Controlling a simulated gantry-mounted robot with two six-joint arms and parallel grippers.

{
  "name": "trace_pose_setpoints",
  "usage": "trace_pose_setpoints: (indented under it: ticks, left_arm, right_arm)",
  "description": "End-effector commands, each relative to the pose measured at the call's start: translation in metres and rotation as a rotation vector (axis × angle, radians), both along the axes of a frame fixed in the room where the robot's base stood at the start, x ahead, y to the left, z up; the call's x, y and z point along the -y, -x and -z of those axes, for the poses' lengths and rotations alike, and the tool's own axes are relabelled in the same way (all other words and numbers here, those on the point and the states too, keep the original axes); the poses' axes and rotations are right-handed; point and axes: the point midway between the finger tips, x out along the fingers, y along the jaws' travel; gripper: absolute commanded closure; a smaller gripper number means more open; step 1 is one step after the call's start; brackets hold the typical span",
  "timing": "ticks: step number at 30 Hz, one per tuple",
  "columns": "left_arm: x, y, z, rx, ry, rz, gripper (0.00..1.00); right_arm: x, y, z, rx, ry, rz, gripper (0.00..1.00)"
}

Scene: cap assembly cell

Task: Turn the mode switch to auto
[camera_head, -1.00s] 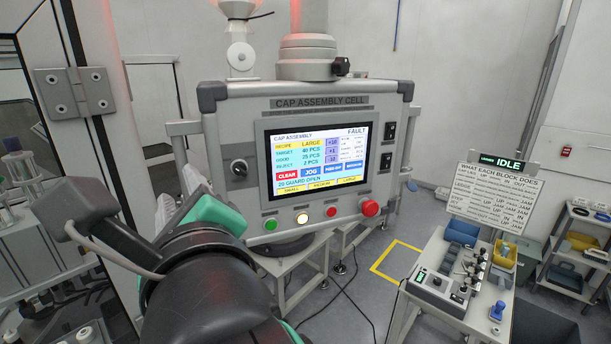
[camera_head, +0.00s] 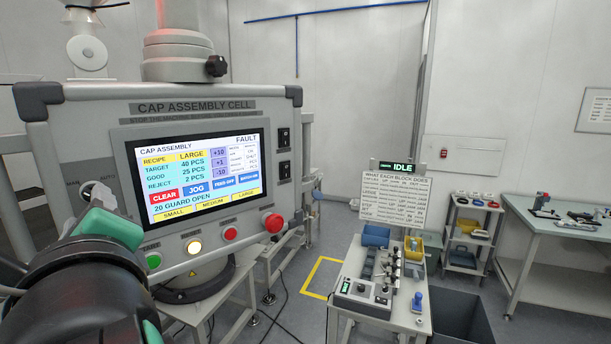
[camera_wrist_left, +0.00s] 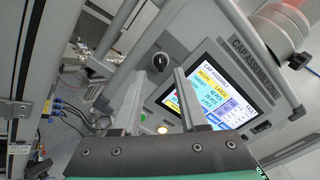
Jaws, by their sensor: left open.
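The mode switch (camera_wrist_left: 160,62) is a round black knob on the grey control panel (camera_wrist_left: 135,85) in the left wrist view. I cannot tell which way it points. My left gripper (camera_wrist_left: 168,73) is open and empty, its two grey fingers aimed at the panel, with the knob just beyond the gap between their tips. I cannot tell if they touch it. My right gripper is not in view.
The panel's screen (camera_head: 195,175) reads FAULT and 20 GUARD OPEN. Green (camera_head: 153,261), white (camera_head: 194,247) and red (camera_head: 230,234) buttons and a red mushroom button (camera_head: 273,223) line its lower edge. A small bench (camera_head: 350,315) with an IDLE sign (camera_head: 402,167) stands right.

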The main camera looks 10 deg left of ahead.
Motion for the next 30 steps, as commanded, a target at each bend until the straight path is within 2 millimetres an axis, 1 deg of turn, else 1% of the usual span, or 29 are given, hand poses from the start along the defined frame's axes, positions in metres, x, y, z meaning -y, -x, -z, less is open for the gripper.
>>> trace_pose_setpoints:
  ticks: [1,3,7,10,17,18,20,24,25,30]
  left_arm:
    - [-0.010,-0.007,-0.001,-0.003,-0.001,-0.005,0.57]
    - [-0.021,-0.016,-0.001,-0.002,0.000,-0.004,0.57]
    - [-0.033,-0.028,-0.001,-0.001,-0.001,-0.001,0.57]
    - [-0.038,-0.032,0.000,-0.001,-0.001,0.000,0.57]
    - [-0.038,-0.033,0.000,0.000,0.001,0.001,0.57]
    - [-0.038,-0.033,0.000,0.000,0.001,0.001,0.61]
    - [-0.038,-0.033,0.000,0.000,0.001,0.001,0.72]
    - [-0.038,-0.033,0.000,0.000,0.000,0.000,0.97]
    - [-0.038,-0.033,0.000,0.000,0.000,0.000,1.00]
    - [-0.038,-0.033,0.000,0.000,0.000,0.000,1.00]
  right_arm:
    - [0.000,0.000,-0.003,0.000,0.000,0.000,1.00]
    - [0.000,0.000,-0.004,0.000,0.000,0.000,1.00]
    - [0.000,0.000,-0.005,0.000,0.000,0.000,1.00]
    - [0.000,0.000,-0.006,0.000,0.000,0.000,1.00]
    - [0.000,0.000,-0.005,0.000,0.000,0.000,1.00]
    - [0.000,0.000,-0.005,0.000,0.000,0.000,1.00]
    - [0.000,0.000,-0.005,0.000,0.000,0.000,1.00]
    - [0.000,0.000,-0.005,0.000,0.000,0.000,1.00]
    - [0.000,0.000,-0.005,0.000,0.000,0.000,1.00]
    - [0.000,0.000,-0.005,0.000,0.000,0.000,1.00]
